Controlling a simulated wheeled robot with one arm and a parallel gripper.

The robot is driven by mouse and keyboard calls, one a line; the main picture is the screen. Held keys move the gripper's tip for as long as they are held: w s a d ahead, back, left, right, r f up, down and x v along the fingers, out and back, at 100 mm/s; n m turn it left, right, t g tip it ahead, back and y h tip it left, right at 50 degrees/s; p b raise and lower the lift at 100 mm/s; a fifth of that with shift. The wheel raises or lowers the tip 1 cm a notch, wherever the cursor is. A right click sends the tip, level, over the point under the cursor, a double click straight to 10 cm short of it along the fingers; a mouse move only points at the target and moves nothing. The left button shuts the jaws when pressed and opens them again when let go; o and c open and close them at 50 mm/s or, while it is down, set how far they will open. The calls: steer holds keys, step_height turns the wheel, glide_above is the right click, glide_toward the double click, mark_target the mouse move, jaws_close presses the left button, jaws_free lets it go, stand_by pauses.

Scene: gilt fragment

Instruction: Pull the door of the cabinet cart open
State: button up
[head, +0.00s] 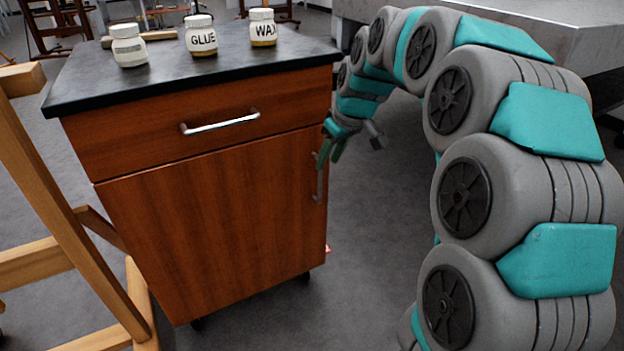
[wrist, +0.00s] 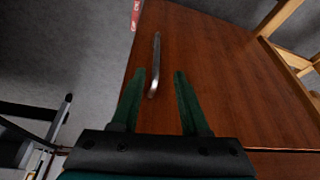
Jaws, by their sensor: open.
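The cabinet cart (head: 90,145) is brown wood with a black top. Its door (head: 215,235) is shut below a drawer with a silver handle (head: 220,122). The door's upright metal handle (head: 319,178) is at the door's right edge. My gripper (head: 332,160) is at that edge, near the handle's upper end. In the wrist view my gripper (wrist: 158,75) is open, with its two green fingers pointing at the door (wrist: 205,75). The door handle (wrist: 154,68) runs between the fingers' line, its near end between the fingertips. I cannot tell whether a finger touches it.
Three white jars stand on the cart top, among them the GLUE jar (head: 201,36) and the WAX jar (head: 263,27). A wooden easel (head: 60,210) stands close at the cart's left. A grey table (head: 500,22) is behind my arm.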

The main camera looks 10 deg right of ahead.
steer(key=x, duration=0.4)
steer(key=w+x, duration=0.1)
steer(key=x, duration=0.3)
steer(key=shift+d+r, duration=0.1)
steer(key=shift+c, duration=0.3)
jaws_close()
stand_by(1.1)
